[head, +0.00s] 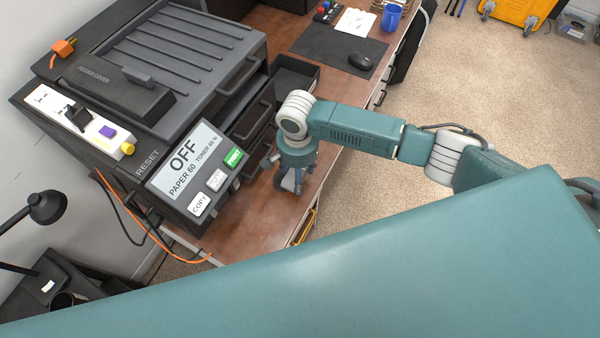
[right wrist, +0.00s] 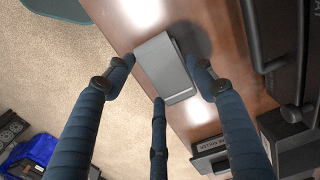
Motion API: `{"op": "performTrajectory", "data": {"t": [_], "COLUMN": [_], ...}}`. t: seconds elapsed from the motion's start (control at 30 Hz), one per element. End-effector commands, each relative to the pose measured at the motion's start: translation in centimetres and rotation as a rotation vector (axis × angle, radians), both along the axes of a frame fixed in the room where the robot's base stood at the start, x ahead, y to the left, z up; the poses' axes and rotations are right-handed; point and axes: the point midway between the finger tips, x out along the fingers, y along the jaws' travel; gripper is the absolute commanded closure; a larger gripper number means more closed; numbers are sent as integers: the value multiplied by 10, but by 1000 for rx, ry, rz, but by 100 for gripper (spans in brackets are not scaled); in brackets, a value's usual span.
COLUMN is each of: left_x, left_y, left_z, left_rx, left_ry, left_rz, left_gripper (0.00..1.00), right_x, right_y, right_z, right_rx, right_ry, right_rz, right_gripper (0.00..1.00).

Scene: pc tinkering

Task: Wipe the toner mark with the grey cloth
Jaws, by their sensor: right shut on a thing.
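The grey cloth (right wrist: 163,68) is a folded pad on the wooden table in the right wrist view, near the table edge. My right gripper (right wrist: 160,78) has its three blue fingers around the cloth and is shut on it. In the head view my right gripper (head: 290,182) points down at the table top, just right of the printer front, and hides the cloth. I cannot make out the toner mark for sure; a dark patch (right wrist: 193,40) beside the cloth may be the mark or a shadow. My left gripper is not in view.
The large printer (head: 165,60), its screen reading OFF, stands close left of the gripper, with drawer handles facing it. A black tray (head: 295,73) and a dark mat (head: 325,48) with a mouse (head: 361,62) lie farther back. The table (head: 262,215) drops to carpet on the right.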

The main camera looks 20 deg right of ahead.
Motion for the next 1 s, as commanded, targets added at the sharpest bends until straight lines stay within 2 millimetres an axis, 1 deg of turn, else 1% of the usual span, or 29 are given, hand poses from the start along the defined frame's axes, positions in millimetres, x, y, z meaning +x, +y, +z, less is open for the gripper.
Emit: {"op": "performTrajectory", "data": {"t": [0.03,0.23,0.3,0.47,0.6,0.8,1.0], "left_x": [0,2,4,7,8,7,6], "left_y": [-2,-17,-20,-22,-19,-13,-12], "left_z": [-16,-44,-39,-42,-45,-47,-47], "left_rx": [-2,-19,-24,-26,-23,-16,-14], "left_ry": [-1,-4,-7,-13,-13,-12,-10], "left_rz": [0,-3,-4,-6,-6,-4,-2], "left_gripper": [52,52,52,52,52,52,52], "right_x": [0,0,8,21,30,35,36], "right_y": [0,0,8,22,30,35,35], "right_z": [-14,-37,-31,-31,-31,-30,-30], "right_rx": [-1,0,3,1,1,0,0], "right_ry": [-1,-1,-3,0,-1,0,0], "right_rz": [0,1,0,0,0,0,0], "right_gripper": [66,66,66,66,66,66,66]}}
